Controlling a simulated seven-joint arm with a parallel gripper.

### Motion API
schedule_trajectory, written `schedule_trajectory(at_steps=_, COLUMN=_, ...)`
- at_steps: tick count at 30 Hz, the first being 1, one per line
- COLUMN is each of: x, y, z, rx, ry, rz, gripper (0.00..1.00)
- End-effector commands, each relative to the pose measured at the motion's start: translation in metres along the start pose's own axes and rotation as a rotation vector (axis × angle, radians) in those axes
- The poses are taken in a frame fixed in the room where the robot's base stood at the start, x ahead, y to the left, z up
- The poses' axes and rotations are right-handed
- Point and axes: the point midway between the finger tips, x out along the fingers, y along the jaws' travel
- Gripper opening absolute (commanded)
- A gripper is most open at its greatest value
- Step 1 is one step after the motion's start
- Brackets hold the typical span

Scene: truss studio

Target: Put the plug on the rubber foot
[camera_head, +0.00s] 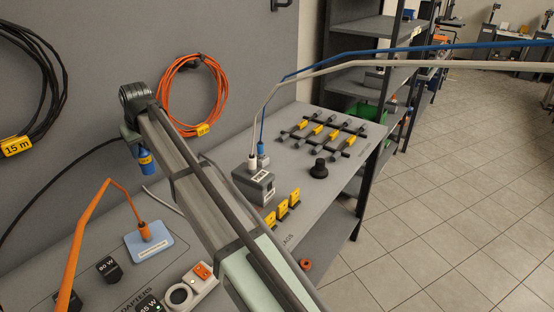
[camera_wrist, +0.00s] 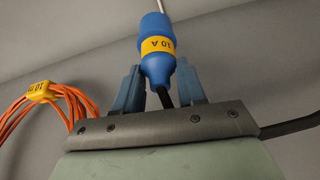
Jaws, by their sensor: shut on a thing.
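A blue plug with a yellow "10 A" band (camera_wrist: 157,47) sits between the two blue fingers of my gripper (camera_wrist: 160,78) in the wrist view. My gripper is shut on it. In the head view my gripper (camera_head: 131,138) is at the left, above the grey bench, and the plug (camera_head: 147,162) hangs below it, clear of the surface. A dark cable runs from the gripper area to the left. A black, round, knob-like piece (camera_head: 318,168) stands on the bench right of centre, well away from my gripper; it may be the rubber foot, but I cannot tell for certain.
A grey box with plugs (camera_head: 262,187) stands between my arm and the black piece. Yellow clips (camera_head: 283,207) and a rack of small connectors (camera_head: 323,135) are nearby. A blue pad (camera_head: 150,243) holds an orange plug. An orange coil (camera_head: 164,98) hangs on the wall.

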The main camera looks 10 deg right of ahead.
Motion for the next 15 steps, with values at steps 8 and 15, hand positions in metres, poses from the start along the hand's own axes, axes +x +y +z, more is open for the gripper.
schedule_trajectory(at_steps=8, x=-0.016, y=0.112, z=0.017, rx=0.124, ry=0.0, rz=0.051, gripper=0.0)
schedule_trajectory(at_steps=15, x=-0.034, y=0.202, z=0.043, rx=0.226, ry=0.0, rz=0.094, gripper=0.0)
